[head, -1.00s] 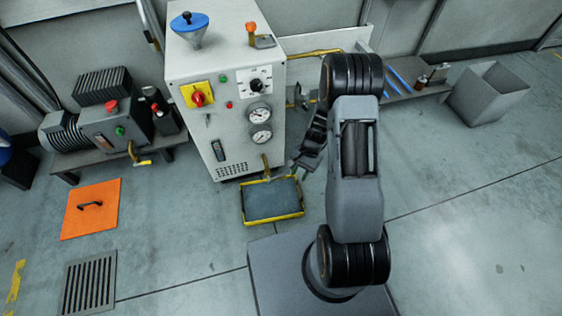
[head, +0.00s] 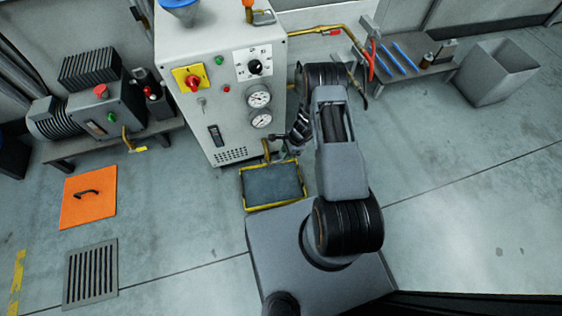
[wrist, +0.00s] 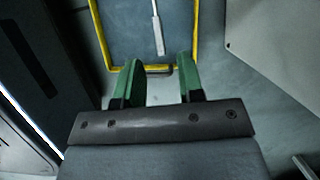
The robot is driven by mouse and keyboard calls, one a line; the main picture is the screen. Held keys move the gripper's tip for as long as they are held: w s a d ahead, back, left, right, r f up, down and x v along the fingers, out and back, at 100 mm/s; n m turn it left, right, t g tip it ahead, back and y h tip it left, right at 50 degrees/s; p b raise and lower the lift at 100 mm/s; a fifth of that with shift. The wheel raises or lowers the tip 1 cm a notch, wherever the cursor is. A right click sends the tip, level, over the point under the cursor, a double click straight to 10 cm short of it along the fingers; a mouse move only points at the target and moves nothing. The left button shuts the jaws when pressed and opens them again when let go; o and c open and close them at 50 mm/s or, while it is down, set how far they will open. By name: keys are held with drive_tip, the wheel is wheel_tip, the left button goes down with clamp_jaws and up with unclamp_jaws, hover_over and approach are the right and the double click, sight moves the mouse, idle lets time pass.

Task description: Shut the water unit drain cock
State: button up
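The water unit is the pale grey cabinet (head: 222,105) with gauges. Its drain cock (head: 266,150) is a brass fitting low on the front, above a yellow-rimmed drip tray (head: 245,190). My gripper (head: 290,143) is beside the cabinet's lower right edge, close to the cock; its fingertips are small and partly hidden there. In the wrist view, the green fingers (wrist: 158,72) are apart with nothing between them. A pale lever (wrist: 158,35) shows just beyond the fingertips, over the tray, not touching them. The cock's body is not clear in that view.
A motor unit (head: 95,110) stands on a bench at left. An orange floor cover (head: 89,210) and a grate (head: 90,285) lie at front left. A bench with blue rods (head: 400,60) and a grey bin (head: 497,72) stand at right. Open floor lies at right.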

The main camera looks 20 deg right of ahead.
sight(281, 161)
drive_tip(key=shift+b+x, duration=0.85)
drive_tip(key=shift+x, duration=2)
drive_tip(key=shift+a+r, duration=0.1)
clamp_jaws()
